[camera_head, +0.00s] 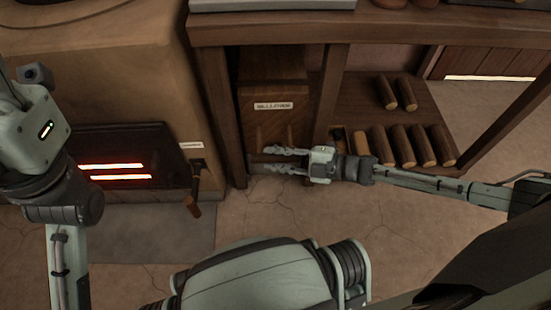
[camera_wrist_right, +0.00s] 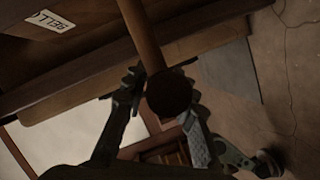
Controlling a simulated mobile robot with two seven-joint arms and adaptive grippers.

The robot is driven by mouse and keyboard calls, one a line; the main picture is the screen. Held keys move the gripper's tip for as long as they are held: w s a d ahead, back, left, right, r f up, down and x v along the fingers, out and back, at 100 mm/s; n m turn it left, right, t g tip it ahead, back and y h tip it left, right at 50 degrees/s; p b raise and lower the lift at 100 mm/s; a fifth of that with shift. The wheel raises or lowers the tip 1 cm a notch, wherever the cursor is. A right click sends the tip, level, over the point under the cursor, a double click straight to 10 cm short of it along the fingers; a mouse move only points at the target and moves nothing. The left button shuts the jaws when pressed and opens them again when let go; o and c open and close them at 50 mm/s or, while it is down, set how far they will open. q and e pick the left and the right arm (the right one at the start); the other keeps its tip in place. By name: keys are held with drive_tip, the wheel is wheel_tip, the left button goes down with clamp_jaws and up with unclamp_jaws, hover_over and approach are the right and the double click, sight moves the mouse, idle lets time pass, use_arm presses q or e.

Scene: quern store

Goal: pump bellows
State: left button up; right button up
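The bellows (camera_head: 273,83) is a brown wooden box under the bench, with a white label on its front. It also shows in the wrist view, behind its label (camera_wrist_right: 50,21). Its round wooden handle (camera_wrist_right: 143,34) has a dark end and sticks out low at the front. My right gripper (camera_head: 270,159) reaches in from the right, with one finger on each side of the handle. In the wrist view my right gripper's fingers (camera_wrist_right: 163,88) press close against both sides of the handle's end. My left arm is at the left edge, but its fingers are not seen.
A clay furnace (camera_head: 110,60) with a glowing opening (camera_head: 115,172) stands left of the bellows. A small handle (camera_head: 193,207) hangs at its right side. Several logs (camera_head: 402,147) lie on a low shelf at the right. The bench (camera_head: 400,28) is above; a grey floor slab (camera_head: 160,230) lies before the furnace.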

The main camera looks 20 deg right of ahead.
drive_tip(key=shift+o, duration=1.4)
drive_tip(key=shift+s, duration=0.1)
drive_tip(key=v, duration=1.2)
drive_tip(key=shift+r, duration=0.1)
